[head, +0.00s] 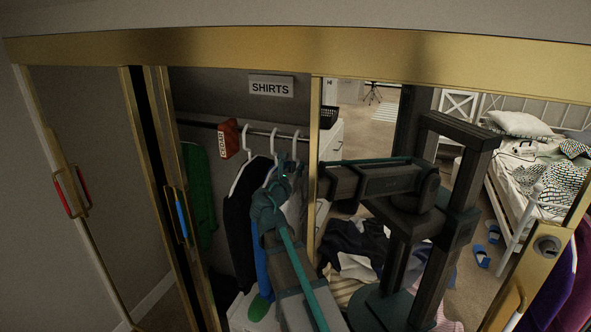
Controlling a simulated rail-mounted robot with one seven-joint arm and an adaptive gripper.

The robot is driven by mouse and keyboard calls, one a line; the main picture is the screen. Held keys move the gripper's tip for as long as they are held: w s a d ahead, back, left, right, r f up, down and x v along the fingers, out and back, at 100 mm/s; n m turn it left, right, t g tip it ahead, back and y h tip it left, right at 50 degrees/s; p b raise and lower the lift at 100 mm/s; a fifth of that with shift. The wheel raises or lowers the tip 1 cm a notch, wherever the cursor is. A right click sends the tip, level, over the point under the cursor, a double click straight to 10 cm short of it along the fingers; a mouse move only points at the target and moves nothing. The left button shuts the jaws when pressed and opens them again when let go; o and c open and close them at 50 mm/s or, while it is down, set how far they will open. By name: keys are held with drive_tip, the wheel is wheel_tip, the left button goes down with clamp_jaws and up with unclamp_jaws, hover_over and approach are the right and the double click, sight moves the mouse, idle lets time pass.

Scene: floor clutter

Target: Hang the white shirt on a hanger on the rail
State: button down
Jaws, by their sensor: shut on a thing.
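A white hanger (297,137) is at the right end of the row on the rail (262,132), inside the open wardrobe. A pale garment, which looks like the white shirt (294,207), shows below it, mostly hidden behind my arm. My gripper (287,166) is just below the hooks, small and partly covered by my wrist. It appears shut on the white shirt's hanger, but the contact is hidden. The hook is up at rail height; whether it bears on the rail cannot be told.
A black garment (241,215) and a blue one (262,270) hang close on the left. A green garment (195,185) hangs further left, beside a red cedar block (228,139). The gold door post (315,120) stands close on the right. Dark clothes (355,240) lie on the floor.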

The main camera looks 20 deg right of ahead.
drive_tip(key=shift+r+p, duration=0.1)
drive_tip(key=shift+p, duration=0.2)
drive_tip(key=shift+x, duration=2.5)
drive_tip(key=shift+a+r+p, duration=0.1)
drive_tip(key=shift+a+p, duration=0.1)
drive_tip(key=shift+p, duration=0.75)
drive_tip(key=shift+d+p, duration=0.1)
drive_tip(key=shift+p, duration=0.25)
drive_tip(key=shift+d, duration=0.1)
drive_tip(key=shift+w, duration=0.15)
